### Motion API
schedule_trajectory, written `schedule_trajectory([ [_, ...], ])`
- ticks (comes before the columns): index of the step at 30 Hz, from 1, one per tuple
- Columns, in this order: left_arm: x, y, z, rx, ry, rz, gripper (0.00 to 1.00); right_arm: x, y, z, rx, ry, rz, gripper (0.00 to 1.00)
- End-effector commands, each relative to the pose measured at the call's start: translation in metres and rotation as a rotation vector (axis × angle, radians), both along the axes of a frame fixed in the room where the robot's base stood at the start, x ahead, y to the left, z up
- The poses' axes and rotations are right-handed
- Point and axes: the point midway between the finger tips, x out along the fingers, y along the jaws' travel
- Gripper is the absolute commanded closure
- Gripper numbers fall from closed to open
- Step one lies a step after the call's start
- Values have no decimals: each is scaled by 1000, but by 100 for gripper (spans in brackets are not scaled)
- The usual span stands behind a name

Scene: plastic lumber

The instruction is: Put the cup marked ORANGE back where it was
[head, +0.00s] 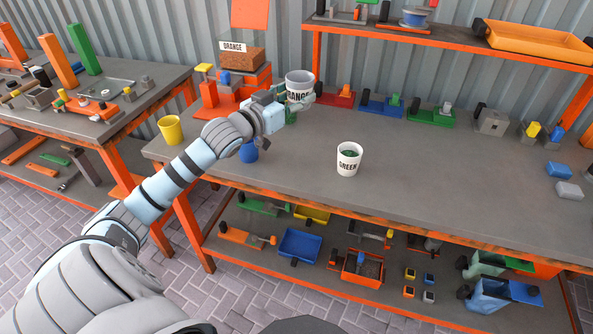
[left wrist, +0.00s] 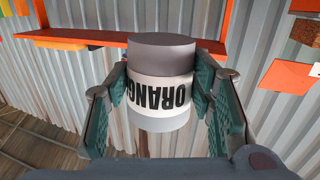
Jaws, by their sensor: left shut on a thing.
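The cup marked ORANGE (head: 299,80) is white and grey with black letters. My left gripper (head: 300,97) is shut on it near the back of the bench. In the head view the cup looks upright. The left wrist view shows a finger on each side of the cup (left wrist: 161,88), its lettering upside down in the picture. No bench surface shows directly under it there. A white cup marked GREEN (head: 348,159) stands upright on the bench, to the right of and nearer than my left gripper. My right gripper is not in view.
A brown block labelled ORANGE (head: 242,59) sits on an orange stand left of the held cup. A yellow cup (head: 171,130) stands at the bench's left end. Several coloured fixtures (head: 381,104) line the back. The bench (head: 440,190) is clear around and right of the GREEN cup.

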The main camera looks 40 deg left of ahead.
Motion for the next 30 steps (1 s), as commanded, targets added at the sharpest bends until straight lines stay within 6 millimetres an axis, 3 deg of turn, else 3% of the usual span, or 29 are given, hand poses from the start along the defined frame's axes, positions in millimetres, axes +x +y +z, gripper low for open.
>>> schedule_trajectory([
  [2, 3, 9, -2, -1, 0, 20, 81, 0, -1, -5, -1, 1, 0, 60],
  [5, 4, 11, -23, -3, 4, 25, 81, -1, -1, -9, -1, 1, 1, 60],
  [12, 3, 11, -118, -5, 4, 25, 81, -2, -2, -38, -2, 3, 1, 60],
  [15, 3, 11, -144, -3, 3, 24, 81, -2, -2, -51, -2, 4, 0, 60],
  [19, 3, 11, -161, 0, 2, 23, 81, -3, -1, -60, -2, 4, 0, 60],
  [24, 3, 10, -196, -1, 2, 23, 81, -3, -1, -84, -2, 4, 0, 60],
  [30, 3, 10, -195, 1, 1, 23, 81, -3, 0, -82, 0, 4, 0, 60],
])
